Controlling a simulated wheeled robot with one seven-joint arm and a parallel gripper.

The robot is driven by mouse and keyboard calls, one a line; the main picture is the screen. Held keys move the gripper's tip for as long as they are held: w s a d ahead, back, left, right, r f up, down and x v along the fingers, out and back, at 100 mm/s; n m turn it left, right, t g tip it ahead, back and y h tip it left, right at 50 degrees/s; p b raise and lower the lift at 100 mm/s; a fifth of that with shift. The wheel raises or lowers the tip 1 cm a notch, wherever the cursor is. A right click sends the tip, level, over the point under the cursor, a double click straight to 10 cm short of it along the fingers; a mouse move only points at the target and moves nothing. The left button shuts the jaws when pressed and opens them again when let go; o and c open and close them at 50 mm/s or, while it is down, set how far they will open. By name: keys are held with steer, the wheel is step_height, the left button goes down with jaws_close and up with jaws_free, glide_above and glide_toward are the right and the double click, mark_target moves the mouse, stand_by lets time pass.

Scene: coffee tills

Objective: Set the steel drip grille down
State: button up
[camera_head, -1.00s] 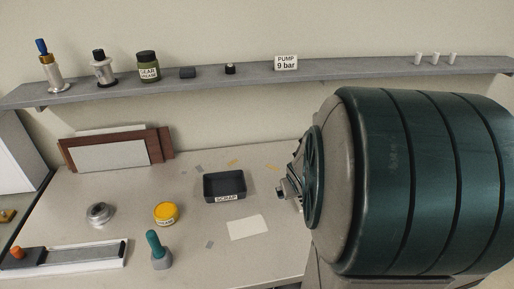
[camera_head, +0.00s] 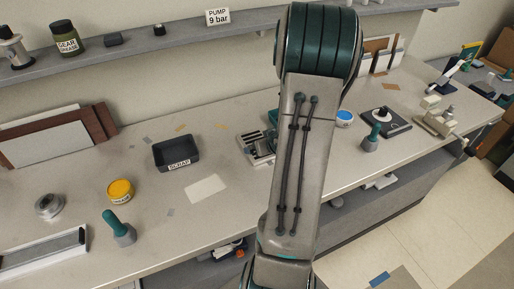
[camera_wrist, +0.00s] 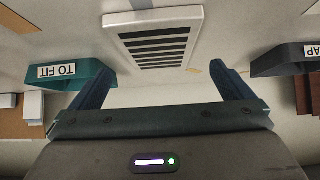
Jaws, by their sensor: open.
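The steel drip grille (camera_wrist: 158,40) is a pale plate with dark slots. In the wrist view it lies on the counter ahead of my gripper (camera_wrist: 161,74), between two trays. My gripper's two blue fingers are wide apart, with nothing held between them. The grille appears just beyond the fingertips, apart from them as far as I can tell. In the head view the slotted grille (camera_head: 257,148) shows on the counter at the left edge of my arm, which hides part of it.
A teal TO FIT tray (camera_wrist: 88,74) is at the wrist view's left, a dark SCRAP tray (camera_wrist: 283,61) at its right. In the head view the SCRAP tray (camera_head: 177,153) stands left of the grille, and a black stand (camera_head: 387,122) is right of my arm.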

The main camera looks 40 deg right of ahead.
steer(key=shift+d+p+x, duration=0.2)
steer(key=shift+p+x, duration=0.1)
steer(key=shift+x, duration=2.85)
steer(key=shift+w+r, duration=0.1)
steer(key=shift+r, duration=0.05)
steer(key=c, duration=1.3)
steer(key=shift+o, duration=0.2)
steer(key=shift+r, duration=0.15)
steer(key=shift+r, duration=0.55)
step_height(320, 180, up, 3)
steer(key=shift+d, duration=0.1)
steer(key=s+d+r+p, duration=0.4)
steer(key=s+d+r, duration=0.2)
steer(key=s+d, duration=0.1)
steer(key=shift+s+d+r, duration=0.35)
steer(key=shift+s, duration=0.45)
